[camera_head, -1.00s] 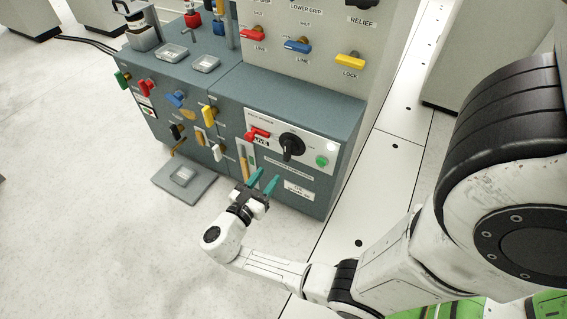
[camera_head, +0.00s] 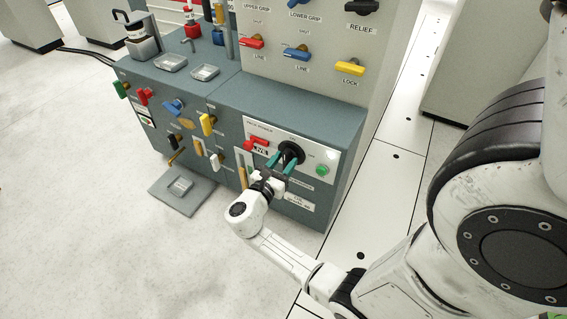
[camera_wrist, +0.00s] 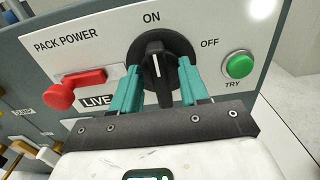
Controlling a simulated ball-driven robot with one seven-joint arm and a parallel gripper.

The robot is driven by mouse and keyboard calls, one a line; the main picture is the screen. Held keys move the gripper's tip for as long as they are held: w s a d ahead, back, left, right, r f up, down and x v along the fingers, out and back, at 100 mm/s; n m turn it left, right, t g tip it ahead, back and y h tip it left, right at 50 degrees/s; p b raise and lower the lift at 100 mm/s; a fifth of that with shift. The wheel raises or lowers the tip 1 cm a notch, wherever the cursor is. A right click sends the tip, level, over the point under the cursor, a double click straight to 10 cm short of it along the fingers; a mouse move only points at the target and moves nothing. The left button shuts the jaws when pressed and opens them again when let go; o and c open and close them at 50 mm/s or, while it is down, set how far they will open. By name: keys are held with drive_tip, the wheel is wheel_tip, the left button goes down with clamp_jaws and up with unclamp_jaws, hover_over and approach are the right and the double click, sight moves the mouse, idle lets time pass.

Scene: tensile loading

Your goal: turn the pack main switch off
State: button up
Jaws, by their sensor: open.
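The pack main switch is a black rotary knob (camera_wrist: 155,68) on a white panel labelled PACK POWER, with ON above it and OFF to its right; its white pointer line stands roughly upright, toward ON. It also shows in the head view (camera_head: 291,151), partly behind my fingers. My gripper (camera_wrist: 160,85) is open, its two teal fingers on either side of the knob's grip bar, with small gaps visible. In the head view my gripper (camera_head: 281,165) is at the panel. Whether the fingers touch the knob cannot be told.
A red handle (camera_wrist: 75,90) sits left of the knob above a LIVE label (camera_wrist: 97,101). A green TRY button (camera_wrist: 240,65) is close on the right. Several coloured valve handles, such as a yellow one (camera_head: 207,123), stick out from the cabinet (camera_head: 330,190) further left.

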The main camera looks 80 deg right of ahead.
drive_tip(key=shift+c, duration=0.2)
clamp_jaws()
drive_tip(key=shift+m, duration=0.4)
drive_tip(key=m+b, duration=0.1)
drive_tip(key=m, duration=0.2)
drive_tip(key=shift+s+a+m, duration=0.1)
drive_tip(key=shift+s+m, duration=0.05)
drive_tip(key=shift+m, duration=0.15)
drive_tip(key=m+b, duration=0.1)
drive_tip(key=m, duration=0.3)
drive_tip(key=shift+s+f+m+b, duration=0.1)
drive_tip(key=shift+f+m+b, duration=0.1)
drive_tip(key=shift+m+b, duration=0.15)
drive_tip(key=m+b, duration=0.1)
drive_tip(key=m, duration=0.1)
drive_tip(key=m+b, duration=0.2)
drive_tip(key=m, duration=0.1)
drive_tip(key=shift+s+f, duration=0.1)
drive_tip(key=shift+f, duration=0.1)
drive_tip(key=shift+m+b, duration=1.25)
drive_tip(key=shift+m, duration=0.7)
